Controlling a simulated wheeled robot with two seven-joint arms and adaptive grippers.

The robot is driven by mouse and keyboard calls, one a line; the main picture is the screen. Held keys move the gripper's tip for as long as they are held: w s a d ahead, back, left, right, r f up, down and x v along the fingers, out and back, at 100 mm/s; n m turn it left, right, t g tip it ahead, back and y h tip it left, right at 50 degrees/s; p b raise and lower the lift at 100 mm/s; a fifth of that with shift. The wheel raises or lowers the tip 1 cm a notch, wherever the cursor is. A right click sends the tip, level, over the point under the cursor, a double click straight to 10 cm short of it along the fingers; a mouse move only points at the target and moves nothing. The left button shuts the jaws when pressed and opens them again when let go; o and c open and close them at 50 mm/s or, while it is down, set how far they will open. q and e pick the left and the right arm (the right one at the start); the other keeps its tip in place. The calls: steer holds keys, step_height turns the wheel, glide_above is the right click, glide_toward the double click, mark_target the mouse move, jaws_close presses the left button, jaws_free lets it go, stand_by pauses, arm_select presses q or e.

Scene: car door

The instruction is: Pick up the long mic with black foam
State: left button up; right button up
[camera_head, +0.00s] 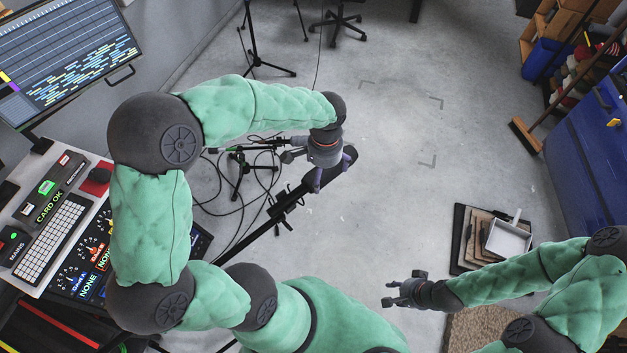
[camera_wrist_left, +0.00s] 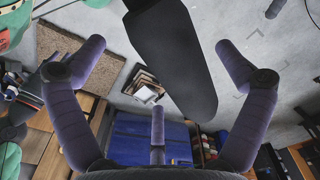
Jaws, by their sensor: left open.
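The long mic with black foam (camera_head: 339,170) is at the upper end of a black boom (camera_head: 284,210) that slants up to the right in the head view. In the left wrist view the black foam (camera_wrist_left: 178,60) is large and close, running from the top edge down to mid-frame. My left gripper (camera_head: 331,174) is open, with its purple fingers on either side of the foam. In the wrist view its fingers (camera_wrist_left: 160,72) show gaps to the foam; contact with the lower finger is unclear. My right gripper (camera_head: 404,289) is open and empty, lower right of the mic.
A control desk (camera_head: 60,220) and screen (camera_head: 62,60) stand at the left. A small black stand (camera_head: 240,170) and loose cables lie behind the boom. A blue cabinet (camera_head: 590,140), broom (camera_head: 527,135) and dustpan (camera_head: 508,238) are at the right. The middle floor is clear.

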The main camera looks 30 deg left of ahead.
arm_select(q)
step_height(320, 180, down, 4)
steer(key=shift+w+r, duration=0.1)
steer(key=c, duration=1.2)
steer(key=shift+r, duration=0.55)
step_height(320, 180, up, 2)
steer(key=shift+r, duration=0.1)
steer(key=s+d+r+p, duration=0.2)
steer(key=s+d+r, duration=0.1)
steer(key=s+r, duration=0.6)
steer(key=s, duration=0.4)
steer(key=shift+s+d+r, duration=0.2)
steer(key=shift+d+r, duration=0.15)
steer(key=shift+r, duration=0.05)
steer(key=shift+r+p, duration=3.05)
steer(key=shift+r, duration=0.4)
